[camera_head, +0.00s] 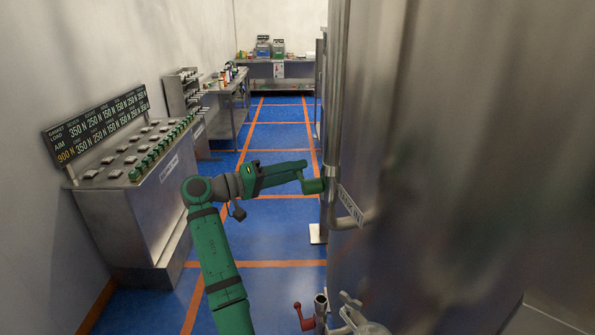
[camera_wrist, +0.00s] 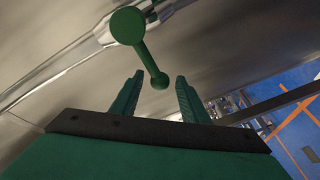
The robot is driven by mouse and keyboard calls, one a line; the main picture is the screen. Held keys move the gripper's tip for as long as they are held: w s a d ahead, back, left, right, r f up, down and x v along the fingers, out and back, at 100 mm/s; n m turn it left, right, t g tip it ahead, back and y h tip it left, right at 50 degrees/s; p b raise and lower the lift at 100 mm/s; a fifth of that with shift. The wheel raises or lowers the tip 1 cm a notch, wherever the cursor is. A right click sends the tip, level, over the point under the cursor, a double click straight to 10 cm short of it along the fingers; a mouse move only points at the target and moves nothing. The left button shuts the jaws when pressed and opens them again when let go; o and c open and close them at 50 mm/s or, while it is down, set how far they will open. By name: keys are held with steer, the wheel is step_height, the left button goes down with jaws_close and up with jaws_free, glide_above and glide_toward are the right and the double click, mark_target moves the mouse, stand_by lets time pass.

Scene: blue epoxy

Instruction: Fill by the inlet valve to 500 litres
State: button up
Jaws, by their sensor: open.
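The green inlet valve handle shows in the wrist view (camera_wrist: 146,53), a round hub on a steel pipe with a thin lever ending in a small knob. In the head view the handle (camera_head: 314,186) sits against the vertical pipe, just above a white tag (camera_head: 350,206) whose lettering is hard to read. My gripper (camera_head: 302,170) is at the handle. In the wrist view my gripper (camera_wrist: 160,77) is open, with the knob between its fingertips and gaps visible on both sides. The large steel tank (camera_head: 460,180) fills the right side. No level reading in litres is visible.
A red-handled valve (camera_head: 304,316) stands low near the tank's front. A steel console (camera_head: 140,195) with a number board (camera_head: 97,123) is at left. Benches line the far left and back. The blue floor aisle (camera_head: 275,220) between is clear.

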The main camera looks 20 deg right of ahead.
steer(key=shift+w+d, duration=0.1)
steer(key=shift+d, duration=0.65)
steer(key=shift+c, duration=0.6)
jaws_close()
steer(key=shift+d, duration=0.15)
